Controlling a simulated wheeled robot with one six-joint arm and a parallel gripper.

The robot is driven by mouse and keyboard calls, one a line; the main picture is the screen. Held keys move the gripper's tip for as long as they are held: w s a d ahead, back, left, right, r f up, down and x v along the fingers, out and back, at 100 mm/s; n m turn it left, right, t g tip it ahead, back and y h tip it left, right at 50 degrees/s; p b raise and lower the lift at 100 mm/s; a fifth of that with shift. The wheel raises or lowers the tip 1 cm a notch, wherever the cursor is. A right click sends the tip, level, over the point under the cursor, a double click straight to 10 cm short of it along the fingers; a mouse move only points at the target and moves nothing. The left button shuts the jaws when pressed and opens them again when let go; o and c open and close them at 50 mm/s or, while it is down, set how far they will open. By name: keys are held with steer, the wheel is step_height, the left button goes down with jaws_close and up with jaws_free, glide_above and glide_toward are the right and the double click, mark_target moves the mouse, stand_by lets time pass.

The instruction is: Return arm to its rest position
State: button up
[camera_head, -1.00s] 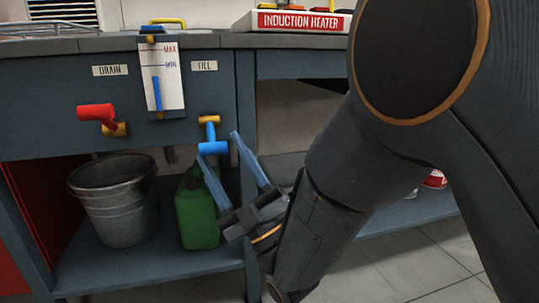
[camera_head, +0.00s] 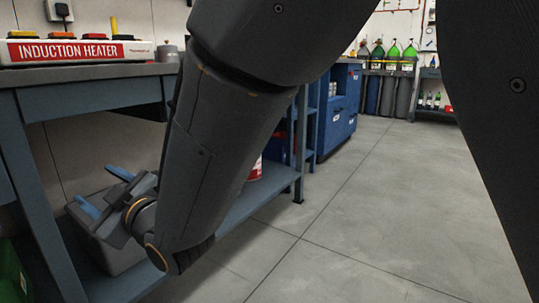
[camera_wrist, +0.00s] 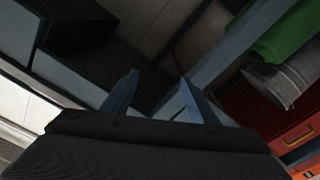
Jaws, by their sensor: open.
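My gripper (camera_head: 102,190) has two blue fingers spread apart, with nothing between them. In the head view it is at the lower left, in front of the bench's lower shelf and a grey box-like thing (camera_head: 122,250) there. My arm slants down to it across the middle of the picture. In the wrist view the open fingers (camera_wrist: 157,98) point toward the dark underside of the bench. The wrist picture is tilted.
The bench (camera_head: 90,78) carries an induction heater (camera_head: 75,52). A green container (camera_wrist: 285,35) and a metal bucket (camera_wrist: 285,78) show in the wrist view. A blue cabinet (camera_head: 338,115) and gas bottles (camera_head: 392,85) stand farther back. The floor at right is clear.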

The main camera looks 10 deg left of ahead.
steer(key=w+d+f+m+h+p, duration=0.15)
steer(key=d+m+h, duration=0.3)
steer(key=d, duration=0.55)
steer(key=w+d+f+m+h+p, duration=0.1)
steer(key=w+d+f+m+h, duration=0.3)
steer(key=d, duration=0.5)
steer(key=s+d+m+g+h+p, duration=0.1)
steer(key=s+d+m+g+h, duration=0.2)
steer(key=s+d, duration=0.75)
steer(key=s+d+m+g+h+p, duration=0.3)
steer(key=s+d, duration=0.4)
steer(key=d, duration=0.6)
steer(key=d+r+m+h+p, duration=0.1)
steer(key=d+r+m+p, duration=0.1)
steer(key=d+r+p, duration=0.8)
steer(key=d+r+m+h+p, duration=0.1)
steer(key=d+r+m+p, duration=0.2)
steer(key=d+r+p, duration=0.8)
steer(key=shift+s+r+m+h+p, duration=0.15)
steer(key=shift+r+m+h+p, duration=0.2)
steer(key=shift+r+p, duration=5.55)
step_height(320, 180, down, 4)
steer(key=p, duration=0.4)
